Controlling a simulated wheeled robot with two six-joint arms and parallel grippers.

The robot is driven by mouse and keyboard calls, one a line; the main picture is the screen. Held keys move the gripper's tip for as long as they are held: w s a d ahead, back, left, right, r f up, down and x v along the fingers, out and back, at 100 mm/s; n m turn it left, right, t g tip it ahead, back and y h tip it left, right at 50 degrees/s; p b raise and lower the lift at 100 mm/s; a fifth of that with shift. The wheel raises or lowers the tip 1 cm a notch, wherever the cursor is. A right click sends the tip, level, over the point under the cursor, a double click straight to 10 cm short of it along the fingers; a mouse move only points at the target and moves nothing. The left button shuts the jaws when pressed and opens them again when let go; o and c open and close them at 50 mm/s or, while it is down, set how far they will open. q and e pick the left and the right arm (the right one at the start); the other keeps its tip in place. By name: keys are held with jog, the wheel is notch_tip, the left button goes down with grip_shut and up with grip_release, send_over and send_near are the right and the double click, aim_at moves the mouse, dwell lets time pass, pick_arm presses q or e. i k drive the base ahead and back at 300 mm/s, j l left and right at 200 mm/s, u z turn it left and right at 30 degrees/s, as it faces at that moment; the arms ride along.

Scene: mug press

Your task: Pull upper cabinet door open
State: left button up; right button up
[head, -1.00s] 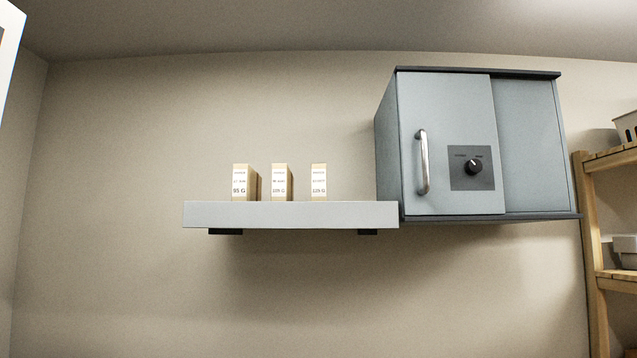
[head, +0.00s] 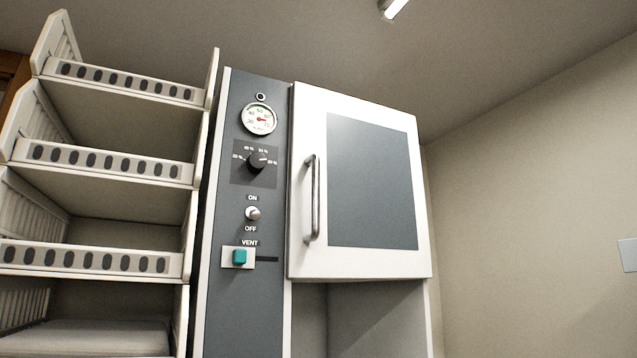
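In the head view a tall white and grey cabinet unit stands in the middle. Its upper cabinet door (head: 308,252) is white with a dark grey panel (head: 372,182) and looks closed. A vertical metal bar handle (head: 314,200) is on the door's left side. Below the door is an open recess (head: 375,315). Neither of my grippers is in view.
Left of the door is a grey control panel with a gauge (head: 259,119), a black dial (head: 257,160), a toggle switch (head: 253,213) and a teal vent slider (head: 240,257). A white rack of several trays (head: 100,172) stands at the left.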

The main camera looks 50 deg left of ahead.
aim_at(357, 207)
jog(key=u, duration=1.3)
